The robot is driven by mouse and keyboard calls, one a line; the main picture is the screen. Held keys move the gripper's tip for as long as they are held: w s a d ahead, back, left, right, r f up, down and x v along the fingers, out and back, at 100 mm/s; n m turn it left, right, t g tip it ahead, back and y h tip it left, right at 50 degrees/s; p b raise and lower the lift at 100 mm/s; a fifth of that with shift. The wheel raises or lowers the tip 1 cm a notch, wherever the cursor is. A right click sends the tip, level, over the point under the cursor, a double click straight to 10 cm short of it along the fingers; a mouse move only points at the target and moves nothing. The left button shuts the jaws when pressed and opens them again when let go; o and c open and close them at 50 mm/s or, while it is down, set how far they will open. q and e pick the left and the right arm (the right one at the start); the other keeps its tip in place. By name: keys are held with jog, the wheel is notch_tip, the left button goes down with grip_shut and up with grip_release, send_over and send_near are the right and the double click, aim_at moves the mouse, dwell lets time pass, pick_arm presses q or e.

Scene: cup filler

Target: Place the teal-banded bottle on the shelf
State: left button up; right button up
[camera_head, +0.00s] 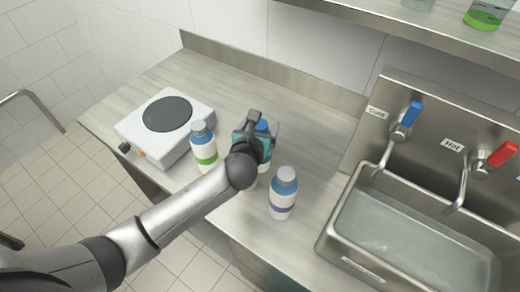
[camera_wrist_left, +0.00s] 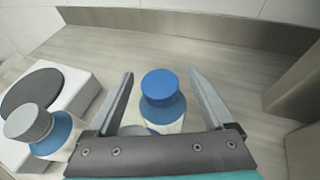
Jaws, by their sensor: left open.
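A bottle with a blue cap (camera_head: 262,126) stands on the counter between two other bottles, largely hidden behind my left gripper (camera_head: 258,132). In the left wrist view this blue-capped bottle (camera_wrist_left: 160,98) sits between the two spread fingers of the gripper (camera_wrist_left: 161,78), which is open and not closed on it. Its band is hidden, so I cannot read the band's colour clearly. The shelf (camera_head: 420,26) runs along the wall at the upper right. My right gripper is not in view.
A green-banded bottle (camera_head: 203,146) stands to the left and a purple-banded bottle (camera_head: 283,194) to the right. A hot plate (camera_head: 165,125) is further left. A sink (camera_head: 400,240) with two taps is at the right. A green-filled container (camera_head: 485,16) stands on the shelf.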

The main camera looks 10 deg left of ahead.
pick_arm(q)
grip_shut()
dwell(0.6)
dwell(0.7)
jog(key=shift+r, duration=0.15)
